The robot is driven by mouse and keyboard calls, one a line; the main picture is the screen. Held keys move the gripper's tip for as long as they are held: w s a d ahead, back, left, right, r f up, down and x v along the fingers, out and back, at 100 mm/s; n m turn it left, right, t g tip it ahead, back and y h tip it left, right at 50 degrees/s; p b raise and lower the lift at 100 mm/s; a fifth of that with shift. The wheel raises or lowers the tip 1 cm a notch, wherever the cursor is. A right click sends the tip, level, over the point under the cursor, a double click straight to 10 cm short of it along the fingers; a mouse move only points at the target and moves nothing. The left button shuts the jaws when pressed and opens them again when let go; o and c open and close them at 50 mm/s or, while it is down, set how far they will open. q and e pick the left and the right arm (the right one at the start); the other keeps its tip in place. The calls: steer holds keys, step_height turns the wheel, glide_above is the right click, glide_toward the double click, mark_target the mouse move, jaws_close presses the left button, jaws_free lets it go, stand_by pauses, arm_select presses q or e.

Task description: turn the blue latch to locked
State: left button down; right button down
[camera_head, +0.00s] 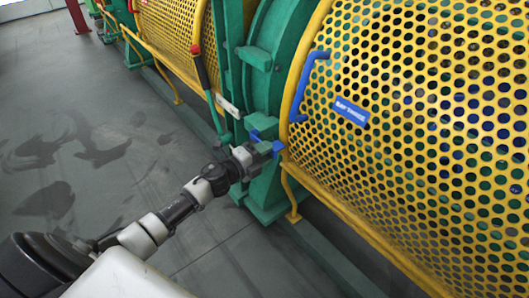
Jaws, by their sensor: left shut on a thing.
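The blue latch (279,148) is a small piece at the left edge of the yellow perforated guard, beside the green frame. My left gripper (266,147) reaches it from the lower left and is shut on it. The fingers and the green frame overlap here, so the latch shows only in part and its exact angle is hard to read. Another small blue bit (256,135) shows just up and left of the fingers. My right gripper is not in view.
The yellow perforated guard (420,130) fills the right, with a blue handle (306,85) and a blue label (350,112). The grey floor (100,140) at left is clear.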

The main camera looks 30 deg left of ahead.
arm_select(q)
steer(key=shift+f, duration=0.15)
steer(key=c, duration=0.8)
jaws_free()
steer(key=shift+c, duration=0.2)
steer(key=shift+s, duration=0.1)
steer(key=v, duration=1)
steer(key=shift+s+a+p, duration=0.15)
steer(key=shift+s+p, duration=0.15)
steer(key=shift+p, duration=0.1)
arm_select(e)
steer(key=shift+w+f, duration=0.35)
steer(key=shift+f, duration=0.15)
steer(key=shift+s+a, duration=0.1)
